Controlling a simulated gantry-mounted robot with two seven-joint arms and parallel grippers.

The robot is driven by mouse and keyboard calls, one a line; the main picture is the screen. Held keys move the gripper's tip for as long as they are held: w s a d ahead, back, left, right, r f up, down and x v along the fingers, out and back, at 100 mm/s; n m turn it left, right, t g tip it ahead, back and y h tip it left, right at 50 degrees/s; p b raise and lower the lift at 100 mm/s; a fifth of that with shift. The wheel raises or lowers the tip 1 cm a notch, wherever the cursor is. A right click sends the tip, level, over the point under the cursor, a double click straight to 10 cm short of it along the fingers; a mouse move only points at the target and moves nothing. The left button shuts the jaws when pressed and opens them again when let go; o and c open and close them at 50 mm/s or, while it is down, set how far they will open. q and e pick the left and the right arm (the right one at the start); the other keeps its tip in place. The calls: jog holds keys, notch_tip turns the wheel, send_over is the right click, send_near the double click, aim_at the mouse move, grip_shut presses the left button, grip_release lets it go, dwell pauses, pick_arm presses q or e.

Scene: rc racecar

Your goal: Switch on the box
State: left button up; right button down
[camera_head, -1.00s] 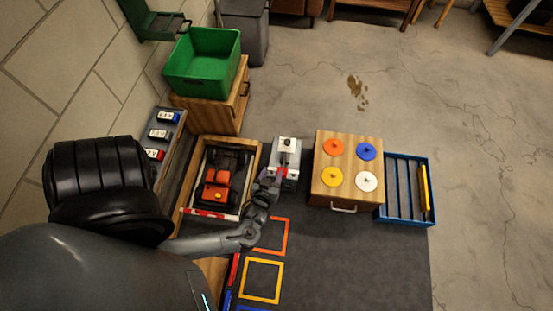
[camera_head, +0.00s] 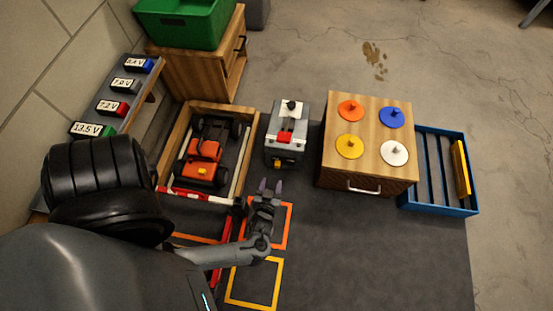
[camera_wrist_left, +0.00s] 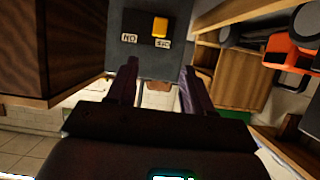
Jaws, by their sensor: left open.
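The grey box (camera_head: 272,146) stands on the dark mat in the head view, with a white top panel, a red block, a black knob and a yellow switch (camera_head: 277,163) low on its front. In the left wrist view, the box's grey face (camera_wrist_left: 136,22) shows the yellow switch (camera_wrist_left: 160,27) beside small labels. My left gripper (camera_head: 270,185) is open and empty, a short way in front of the box, with its fingers pointing towards it. In the left wrist view, its fingertips (camera_wrist_left: 157,72) are apart, below the switch and not around it. My right gripper is not seen.
A wooden tray (camera_head: 254,130) with an orange car (camera_head: 205,150) stands left of the box. A wooden block (camera_head: 371,122) with coloured discs is close on the right, beside a blue rack (camera_head: 437,210). Orange and yellow outlines mark the mat in front.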

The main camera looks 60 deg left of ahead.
aim_at(277, 166)
pick_arm(q)
jog(key=b+x, duration=0.2)
jog(key=x, duration=0.1)
jog(key=f+b+x, duration=0.1)
jog(key=b+x, duration=0.1)
jog(key=x, duration=0.1)
jog(key=b+x, duration=0.2)
jog(key=x, duration=0.2)
jog(key=shift+d+f, duration=0.15)
jog(key=shift+d, duration=0.15)
jog(key=shift+b+x, duration=0.5)
jog(key=shift+x, duration=0.3)
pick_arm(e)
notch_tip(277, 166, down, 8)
pick_arm(q)
grip_shut()
